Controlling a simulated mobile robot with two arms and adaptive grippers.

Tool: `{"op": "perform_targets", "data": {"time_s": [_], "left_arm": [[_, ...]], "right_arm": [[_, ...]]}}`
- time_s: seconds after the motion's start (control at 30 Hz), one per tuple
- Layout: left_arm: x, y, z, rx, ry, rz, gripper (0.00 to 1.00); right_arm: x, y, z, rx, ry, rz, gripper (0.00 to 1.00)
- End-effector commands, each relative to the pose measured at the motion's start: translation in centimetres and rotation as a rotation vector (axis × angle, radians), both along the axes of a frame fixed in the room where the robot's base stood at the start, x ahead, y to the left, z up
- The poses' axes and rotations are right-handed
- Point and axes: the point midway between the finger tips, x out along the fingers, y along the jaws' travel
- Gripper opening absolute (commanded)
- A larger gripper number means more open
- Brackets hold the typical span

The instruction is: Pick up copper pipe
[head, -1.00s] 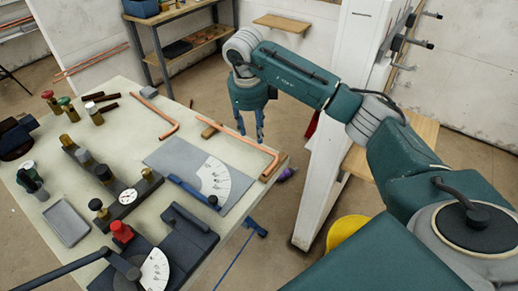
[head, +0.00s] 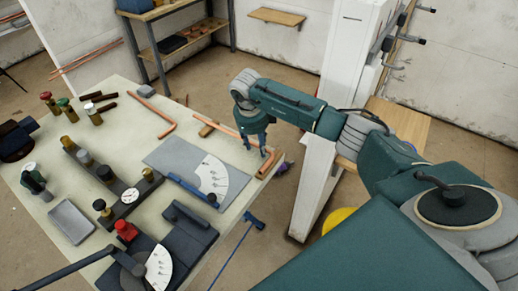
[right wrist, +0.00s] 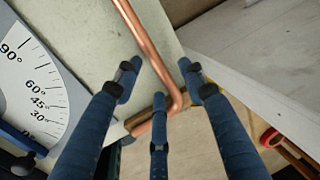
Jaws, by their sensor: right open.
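A bent copper pipe (head: 228,131) lies by the table's right edge, its bend (head: 268,165) at the corner. In the right wrist view the same pipe (right wrist: 146,42) runs down from the top and bends back to the left. My right gripper (head: 255,150) is above the pipe near the bend, fingers pointing down. In the right wrist view its fingers (right wrist: 160,78) are spread on both sides of the pipe, open and empty. I cannot tell whether they touch it. A second bent copper pipe (head: 160,112) lies farther back on the table. My left gripper is not in view.
A grey plate with a white angle scale (head: 212,176) lies left of the pipe. A wooden block (head: 207,128) is near the pipe's far end. Gauges and valves stand on the left. A white post (head: 322,180) rises close to the right of my gripper.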

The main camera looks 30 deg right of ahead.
Motion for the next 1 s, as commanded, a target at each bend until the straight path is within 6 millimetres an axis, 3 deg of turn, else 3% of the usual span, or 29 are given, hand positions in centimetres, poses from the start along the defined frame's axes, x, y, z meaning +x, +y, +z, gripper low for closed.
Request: {"op": "perform_targets", "data": {"time_s": [0.17,0.37,0.8,1.0], "left_arm": [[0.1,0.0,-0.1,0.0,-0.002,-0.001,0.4],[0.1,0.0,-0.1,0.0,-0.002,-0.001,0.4],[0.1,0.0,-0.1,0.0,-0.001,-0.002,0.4],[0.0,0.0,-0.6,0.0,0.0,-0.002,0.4]], "right_arm": [[0.0,0.0,0.0,0.0,0.0,0.0,0.39],[0.0,0.0,0.0,0.0,0.0,0.0,0.0],[0.0,0.0,0.1,0.0,-0.001,-0.001,0.0],[0.1,0.0,1.4,0.001,-0.003,-0.001,0.0]]}}
